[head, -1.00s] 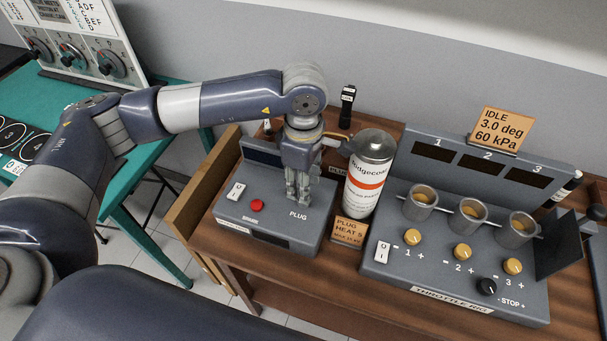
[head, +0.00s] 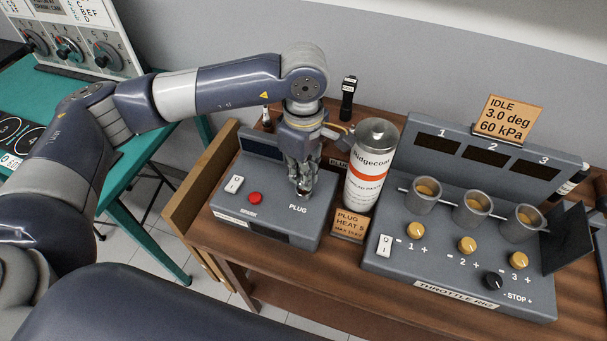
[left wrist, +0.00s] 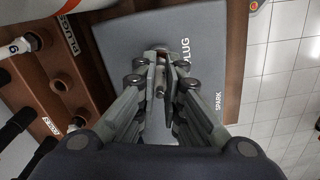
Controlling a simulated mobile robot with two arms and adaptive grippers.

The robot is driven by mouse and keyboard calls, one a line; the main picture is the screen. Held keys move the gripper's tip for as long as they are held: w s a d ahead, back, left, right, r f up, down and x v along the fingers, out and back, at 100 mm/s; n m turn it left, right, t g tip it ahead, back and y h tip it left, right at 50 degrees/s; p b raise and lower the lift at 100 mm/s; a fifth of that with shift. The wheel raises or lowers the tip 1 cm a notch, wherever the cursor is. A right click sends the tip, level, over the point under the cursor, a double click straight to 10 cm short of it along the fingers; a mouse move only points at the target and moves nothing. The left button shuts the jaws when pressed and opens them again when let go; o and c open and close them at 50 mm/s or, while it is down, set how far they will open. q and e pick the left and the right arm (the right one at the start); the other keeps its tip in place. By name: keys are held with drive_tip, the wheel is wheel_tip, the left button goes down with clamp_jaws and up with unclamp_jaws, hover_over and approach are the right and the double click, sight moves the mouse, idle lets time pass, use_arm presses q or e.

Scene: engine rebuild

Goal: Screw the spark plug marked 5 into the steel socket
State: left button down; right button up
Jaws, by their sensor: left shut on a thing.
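My left gripper (head: 304,187) points down over the grey spark tester box (head: 272,215), just behind its PLUG label. The left wrist view shows its fingers (left wrist: 164,72) shut on a small metal piece (left wrist: 160,91), taken to be the spark plug. Its number is not readable. The fingertips hide the steel socket, so I cannot tell how far the plug sits in it. My right gripper is not in view.
A Ridgecoat can (head: 369,168) and a PLUG HEAT 5 card (head: 349,224) stand close right of the gripper. The throttle rig (head: 455,262) is further right. A brown plug rack (left wrist: 62,88) shows in the left wrist view, with a piece marked 6 (left wrist: 17,47).

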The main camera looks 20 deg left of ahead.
use_arm(q)
drive_tip(key=shift+f+m+b, duration=0.1)
drive_tip(key=shift+m+b, duration=0.9)
drive_tip(key=shift+m, duration=0.4)
drive_tip(key=shift+m+b, duration=0.9)
drive_tip(key=shift+b, duration=0.35)
drive_tip(key=shift+m+b, duration=1)
drive_tip(key=shift+m, duration=0.4)
drive_tip(key=shift+b, duration=0.35)
